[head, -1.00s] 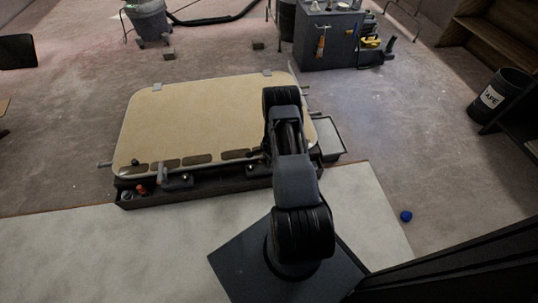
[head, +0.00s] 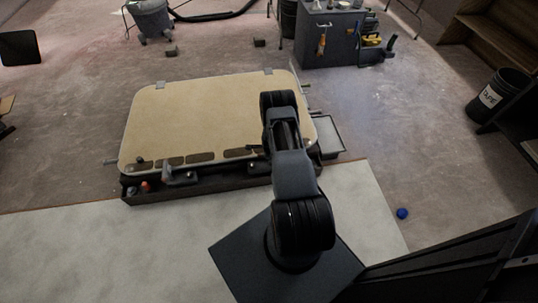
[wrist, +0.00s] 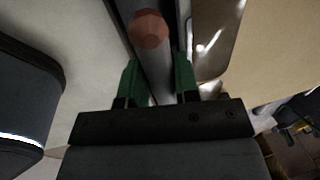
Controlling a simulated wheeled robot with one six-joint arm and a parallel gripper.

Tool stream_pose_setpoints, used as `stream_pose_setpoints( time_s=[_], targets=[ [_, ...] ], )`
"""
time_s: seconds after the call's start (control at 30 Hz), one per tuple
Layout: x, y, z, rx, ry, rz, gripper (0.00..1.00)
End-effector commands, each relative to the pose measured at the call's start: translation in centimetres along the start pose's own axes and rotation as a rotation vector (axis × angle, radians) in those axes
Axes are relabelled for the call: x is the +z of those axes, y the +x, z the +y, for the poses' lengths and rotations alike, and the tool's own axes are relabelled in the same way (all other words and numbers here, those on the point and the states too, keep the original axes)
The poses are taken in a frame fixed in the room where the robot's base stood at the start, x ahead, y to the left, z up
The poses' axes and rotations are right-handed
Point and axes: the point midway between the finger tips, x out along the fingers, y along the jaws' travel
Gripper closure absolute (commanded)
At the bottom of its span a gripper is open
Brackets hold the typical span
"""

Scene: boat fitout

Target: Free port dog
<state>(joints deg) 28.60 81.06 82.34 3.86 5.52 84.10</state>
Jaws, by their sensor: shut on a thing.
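The hatch, a tan panel (head: 215,115) with rounded corners, lies flat on a dark tray-like frame (head: 225,187). In the wrist view my gripper (wrist: 158,68) has green fingers shut on the sides of a grey bar (wrist: 158,82), which looks like a dog's handle. A reddish-brown faceted knob or bolt head (wrist: 150,28) shows just beyond the fingertips. In the head view my arm hides the gripper and what it holds.
A shallow grey tray (head: 330,135) sits right of the hatch. A labelled black bin (head: 497,95) is at right. A blue ball (head: 402,213) lies on the floor. Pale matting (head: 110,250) covers the near floor.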

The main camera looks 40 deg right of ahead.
Motion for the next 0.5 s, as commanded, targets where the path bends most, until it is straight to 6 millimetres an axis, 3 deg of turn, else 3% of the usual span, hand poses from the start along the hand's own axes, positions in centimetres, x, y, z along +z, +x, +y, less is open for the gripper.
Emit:
stream_pose_setpoints(
  time_s=[0.3,0.33,0.5],
  targets=[
    [-0.01,-0.1,-0.49,-0.013,0.004,0.001,0.95],
    [-0.02,-0.1,-0.5,-0.013,0.004,0.001,0.7],
    [-0.06,-0.08,-0.4,-0.011,0.004,0.001,0.54]
  ],
)
